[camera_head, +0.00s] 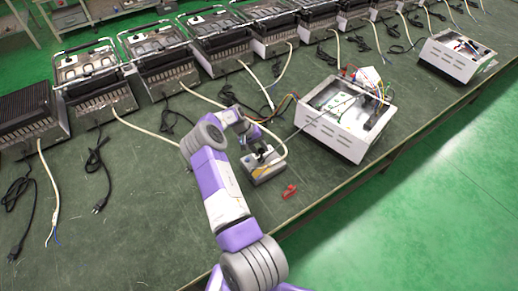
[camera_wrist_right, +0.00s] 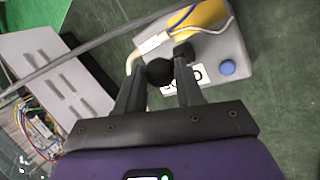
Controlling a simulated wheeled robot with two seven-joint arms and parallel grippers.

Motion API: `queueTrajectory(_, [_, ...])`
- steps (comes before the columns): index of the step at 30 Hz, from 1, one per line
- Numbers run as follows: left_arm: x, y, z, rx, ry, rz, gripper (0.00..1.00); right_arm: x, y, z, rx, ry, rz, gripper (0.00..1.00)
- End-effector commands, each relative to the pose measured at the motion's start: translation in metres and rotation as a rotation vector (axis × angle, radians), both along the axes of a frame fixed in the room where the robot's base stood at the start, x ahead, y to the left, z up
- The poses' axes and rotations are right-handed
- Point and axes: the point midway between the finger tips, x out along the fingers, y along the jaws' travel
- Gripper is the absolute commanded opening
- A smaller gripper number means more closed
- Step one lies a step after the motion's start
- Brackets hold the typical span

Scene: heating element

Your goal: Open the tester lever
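The tester is a small grey box (camera_wrist_right: 236,50) in the right wrist view, with a yellow part, a blue round button and a printed label. In the head view the tester (camera_head: 266,173) sits on the green bench at the end of my right arm. Its lever ends in a round black knob (camera_wrist_right: 159,72). My right gripper (camera_wrist_right: 160,78) has one finger on each side of the knob, and both fingers appear to touch it. In the head view my right gripper (camera_head: 258,153) is small and partly hides the lever. My left gripper is not in view.
A white open-topped heater housing (camera_head: 330,134) with wires stands right of the tester. A small red part (camera_head: 290,191) lies in front of it. A cable runs over the tester. Several heaters line the back.

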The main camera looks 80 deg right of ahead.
Motion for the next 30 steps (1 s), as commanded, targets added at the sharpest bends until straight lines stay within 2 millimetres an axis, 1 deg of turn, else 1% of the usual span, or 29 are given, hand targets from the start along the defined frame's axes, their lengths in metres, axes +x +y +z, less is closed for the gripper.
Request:
queueTrajectory(1, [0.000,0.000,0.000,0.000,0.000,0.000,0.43,-0.001,0.000,0.000,0.000,0.001,-0.001,0.45])
queueTrajectory(4, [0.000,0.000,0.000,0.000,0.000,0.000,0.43,-0.001,0.000,0.000,0.000,0.001,-0.001,0.60])
queueTrajectory(11, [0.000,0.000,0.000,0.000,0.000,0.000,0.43,0.000,0.000,0.000,0.000,-0.001,-0.001,0.60])
queueTrajectory(14, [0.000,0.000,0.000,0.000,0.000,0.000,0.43,0.002,0.000,0.003,-0.001,-0.003,0.000,0.60])
queueTrajectory(17, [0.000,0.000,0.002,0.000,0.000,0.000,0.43,0.009,0.001,0.014,-0.002,-0.004,0.000,0.60])
queueTrajectory(24, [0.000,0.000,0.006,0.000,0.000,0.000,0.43,0.028,0.003,0.050,-0.002,-0.003,0.000,0.60])
queueTrajectory(27, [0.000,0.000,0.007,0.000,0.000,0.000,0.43,0.033,0.003,0.059,-0.002,-0.002,0.000,0.60])
queueTrajectory(30, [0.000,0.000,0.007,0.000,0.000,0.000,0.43,0.036,0.003,0.065,-0.001,0.000,0.000,0.60])
